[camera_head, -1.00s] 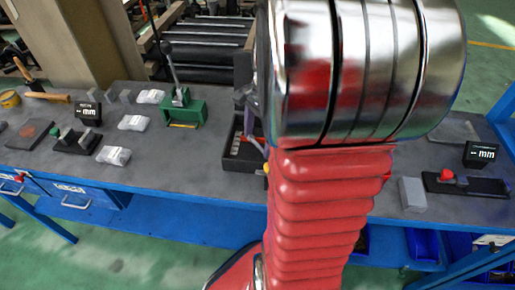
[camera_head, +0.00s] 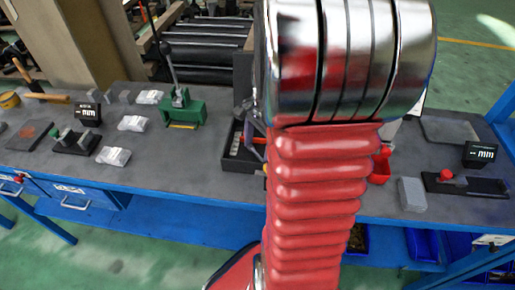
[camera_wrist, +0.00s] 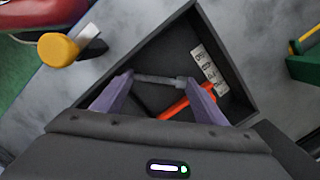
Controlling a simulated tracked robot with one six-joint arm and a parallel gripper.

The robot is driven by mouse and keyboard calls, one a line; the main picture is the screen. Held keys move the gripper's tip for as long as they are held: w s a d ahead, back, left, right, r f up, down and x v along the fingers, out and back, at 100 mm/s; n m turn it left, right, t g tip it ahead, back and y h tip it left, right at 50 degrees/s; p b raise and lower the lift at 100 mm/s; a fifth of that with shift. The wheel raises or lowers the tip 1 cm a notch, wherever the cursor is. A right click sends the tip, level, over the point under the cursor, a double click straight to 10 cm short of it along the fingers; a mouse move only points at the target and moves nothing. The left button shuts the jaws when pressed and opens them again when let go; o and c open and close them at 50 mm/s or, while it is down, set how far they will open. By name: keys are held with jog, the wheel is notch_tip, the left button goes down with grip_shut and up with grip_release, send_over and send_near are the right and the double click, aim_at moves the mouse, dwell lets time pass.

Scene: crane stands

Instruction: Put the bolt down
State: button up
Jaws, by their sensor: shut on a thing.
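In the wrist view my gripper (camera_wrist: 160,82) is shut on a grey bolt (camera_wrist: 157,79), which lies crosswise between the two purple-grey fingertips. The bolt is over an open black tray (camera_wrist: 236,72). I cannot tell its exact height above the tray floor. In the head view the tray (camera_head: 236,165) stands near the middle of the bench, partly hidden by my red arm. The gripper shows only partly there (camera_head: 252,128), and the bolt cannot be made out.
An orange-red handled tool (camera_wrist: 178,106) and a white marked strip (camera_wrist: 208,66) lie in the tray. A yellow-ended tool (camera_wrist: 60,49) lies outside it. A green press (camera_head: 184,111) stands left of the tray, a red container (camera_head: 380,168) right of my arm. Bare bench (camera_head: 195,165) lies left of the tray.

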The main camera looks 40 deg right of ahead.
jog(key=o, duration=1.1)
notch_tip(320, 180, up, 12)
jog(key=d, duration=0.1)
jog(key=shift+s+d, duration=0.15)
jog(key=shift+d, duration=0.05)
jog(key=shift+a, duration=0.1)
